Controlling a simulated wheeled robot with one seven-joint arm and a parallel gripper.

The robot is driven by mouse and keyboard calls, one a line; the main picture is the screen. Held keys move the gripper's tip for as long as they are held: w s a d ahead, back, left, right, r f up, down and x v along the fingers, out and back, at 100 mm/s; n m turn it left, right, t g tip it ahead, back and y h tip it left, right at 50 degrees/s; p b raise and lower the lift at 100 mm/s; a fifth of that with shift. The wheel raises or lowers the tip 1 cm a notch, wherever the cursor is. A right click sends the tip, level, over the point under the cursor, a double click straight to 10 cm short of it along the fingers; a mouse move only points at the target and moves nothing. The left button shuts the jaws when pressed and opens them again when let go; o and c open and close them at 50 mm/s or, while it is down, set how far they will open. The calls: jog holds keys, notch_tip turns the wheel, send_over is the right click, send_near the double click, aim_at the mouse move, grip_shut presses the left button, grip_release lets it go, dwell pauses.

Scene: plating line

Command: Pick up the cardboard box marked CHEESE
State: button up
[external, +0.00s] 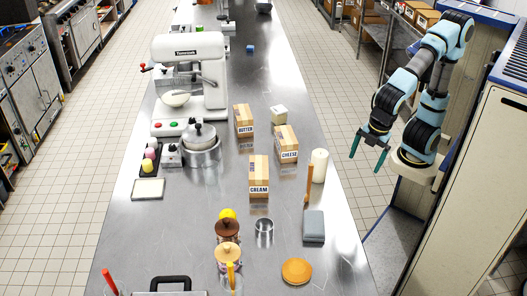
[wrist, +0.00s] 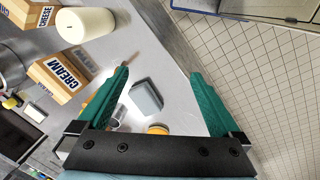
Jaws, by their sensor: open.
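The cardboard box marked CHEESE (external: 287,146) stands upright on the steel table, right of the BUTTER box and behind the CREAM box. In the wrist view the CHEESE box (wrist: 36,14) shows at the top left corner, partly cut off by the frame edge. My gripper (external: 370,158) is open and empty, out over the table's right edge, to the right of the CHEESE box and apart from it. In the wrist view its two green fingers (wrist: 160,82) are spread wide with nothing between them held.
The CREAM box (external: 259,176), BUTTER box (external: 243,121) and a pale cube (external: 279,115) stand near the CHEESE box. A white cylinder (external: 319,166) stands close on its right, toward my arm. A grey block (external: 313,226) lies nearer. A stand mixer (external: 190,85) stands left.

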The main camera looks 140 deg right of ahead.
jog(key=d+n+g+h, duration=0.1)
jog(key=d, duration=0.4)
jog(key=s+d+n+g+h, duration=0.1)
jog(key=d+g, duration=0.1)
jog(key=d, duration=0.4)
jog(key=s+d+f+n+g+h, duration=0.1)
jog(key=d+n+h, duration=0.1)
jog(key=d, duration=0.4)
jog(key=s+d+r+n+g+h, duration=0.1)
jog(key=s+d+n+g+h, duration=0.15)
jog(key=d, duration=0.65)
jog(key=s+d+r+n+g+h, duration=0.1)
jog(key=d+n+g+h, duration=0.15)
jog(key=d, duration=0.65)
send_over(286, 135)
jog(key=w+a, duration=0.2)
jog(key=shift+n, duration=0.4)
jog(key=f, duration=0.7)
jog(key=shift+s+f, duration=0.2)
jog(key=shift+f, duration=0.75)
notch_tip(286, 135, down, 2)
jog(key=shift+f+p, duration=0.2)
jog(key=shift+p, duration=0.2)
jog(key=shift+f+p+x, duration=0.15)
jog(key=shift+f+x, duration=0.05)
jog(key=shift+x, duration=0.6)
jog(key=shift+f+p+x, duration=0.15)
jog(key=shift+x, duration=0.65)
jog(key=shift+w+a, duration=0.1)
jog(key=shift+c, duration=0.4)
